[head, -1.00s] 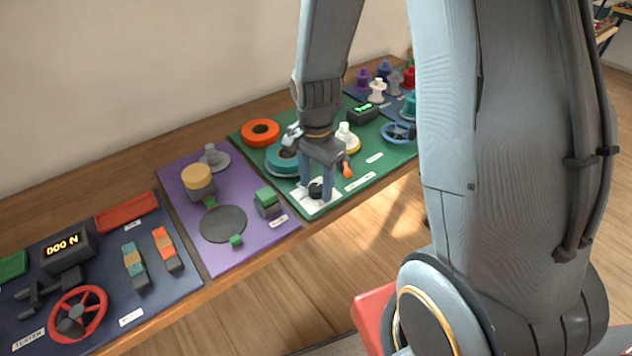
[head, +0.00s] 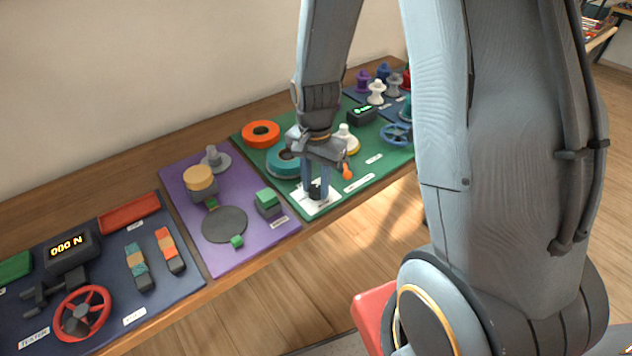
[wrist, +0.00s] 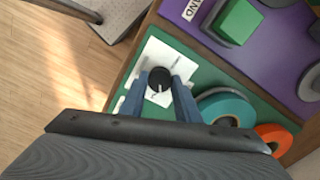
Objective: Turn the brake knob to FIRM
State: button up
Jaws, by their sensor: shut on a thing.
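The brake knob is a small black round knob with a white pointer line; it shows in the wrist view (wrist: 159,80) and, partly hidden by the fingers, in the head view (head: 315,192). It sits on a white plate (head: 326,206) at the front corner of the green mat. My gripper (head: 316,188) points down over the plate, its two blue-grey fingers closed on the knob's sides. In the wrist view the gripper (wrist: 160,84) has one finger on each side of the knob. Plate markings show but are too small to read.
A teal ring (head: 284,162) and an orange ring (head: 261,133) lie behind the gripper. A small orange-tipped lever (head: 347,172) and a white-and-yellow spool (head: 346,138) stand to its right. The purple mat (head: 180,165) with a green block (head: 268,200) is to the left.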

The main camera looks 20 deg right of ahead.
aim_at(316, 188)
jog(key=n+p, duration=0.2)
jog(key=n, duration=0.3)
jog(key=shift+r+n, duration=0.1)
jog(key=shift+n, duration=0.2)
jog(key=n+p, duration=0.1)
jog(key=n, duration=0.4)
jog(key=shift+n, duration=0.4)
jog(key=o, duration=1)
jog(key=shift+o, duration=0.2)
jog(key=shift+r+b, duration=0.5)
jog(key=shift+r, duration=3.35)
